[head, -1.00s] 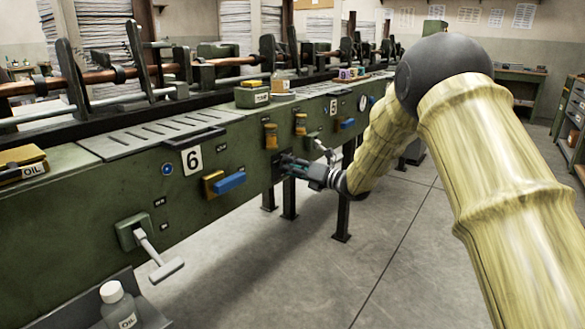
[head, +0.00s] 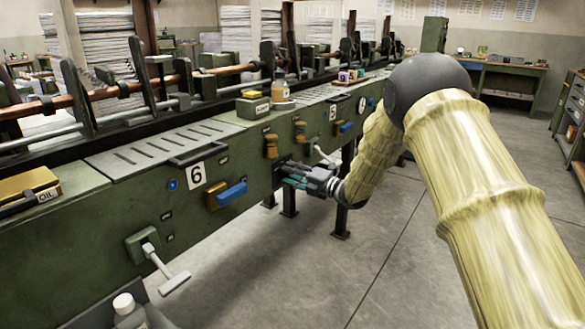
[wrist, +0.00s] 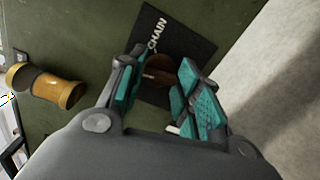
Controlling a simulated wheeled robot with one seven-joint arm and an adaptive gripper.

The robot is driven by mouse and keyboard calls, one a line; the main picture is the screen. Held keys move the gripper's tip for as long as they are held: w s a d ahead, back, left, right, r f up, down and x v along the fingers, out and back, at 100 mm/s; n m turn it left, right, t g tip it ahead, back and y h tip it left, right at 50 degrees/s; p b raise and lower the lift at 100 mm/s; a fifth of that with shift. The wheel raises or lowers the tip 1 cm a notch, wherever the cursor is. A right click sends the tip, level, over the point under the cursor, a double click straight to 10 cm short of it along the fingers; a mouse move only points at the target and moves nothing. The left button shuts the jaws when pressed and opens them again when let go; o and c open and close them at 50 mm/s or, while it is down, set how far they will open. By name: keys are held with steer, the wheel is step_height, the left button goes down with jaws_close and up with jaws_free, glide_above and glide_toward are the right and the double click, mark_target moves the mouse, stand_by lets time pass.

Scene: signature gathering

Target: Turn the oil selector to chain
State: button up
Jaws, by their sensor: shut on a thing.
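The oil selector shows in the wrist view as a brown knob (wrist: 157,68) on a black plate (wrist: 185,48) with the white word CHAIN along its upper left side. My gripper (wrist: 162,86) has its teal-padded fingers on either side of the knob and is shut on it. The right finger hides part of the knob, and its pointer cannot be made out. In the head view my gripper (head: 290,174) is against the front of the green machine (head: 110,235), and the knob is hidden behind the fingers.
An amber fitting (wrist: 55,88) sticks out left of the plate in the wrist view. In the head view, a white-handled lever (head: 325,156) is close above my gripper. A blue handle (head: 231,193) is to the left. Open floor (head: 390,250) lies in front.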

steer(key=m+p, duration=0.8)
steer(key=m, duration=0.4)
steer(key=shift+f+p, duration=0.15)
steer(key=shift+p, duration=0.15)
stand_by(0.4)
steer(key=o, duration=1)
steer(key=shift+s+d, duration=0.1)
steer(key=v, duration=1.1)
steer(key=shift+s+d, duration=0.25)
steer(key=shift+d, duration=0.05)
